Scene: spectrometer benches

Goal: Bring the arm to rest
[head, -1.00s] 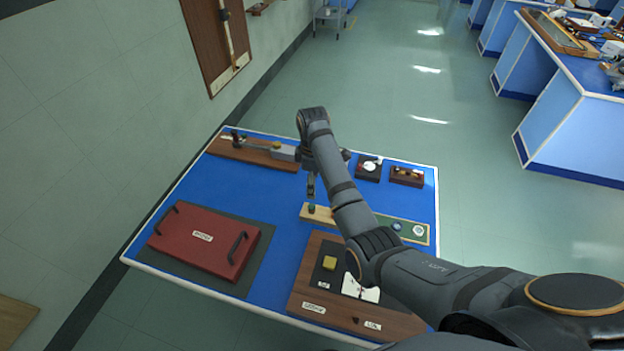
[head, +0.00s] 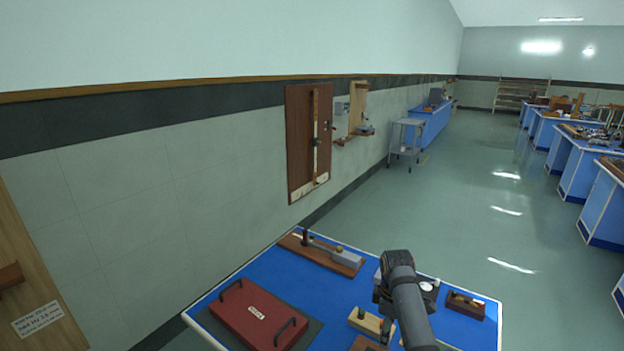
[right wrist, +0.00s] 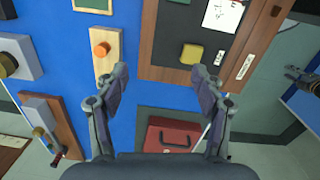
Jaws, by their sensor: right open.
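In the head view, my right arm reaches up from the bottom edge over the blue table (head: 335,297). My right gripper (head: 385,300) hangs above it, partly hidden by the arm. In the right wrist view, the right gripper (right wrist: 160,84) has its two fingers wide apart with nothing between them. Below the fingers are bare blue table and a dark mat.
The table holds a red case (head: 258,315), a long wooden board with a grey block (head: 343,256), a pale wooden strip (head: 370,323) and a small dark box (head: 466,305). A wall stands left; open floor (head: 490,225) lies right.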

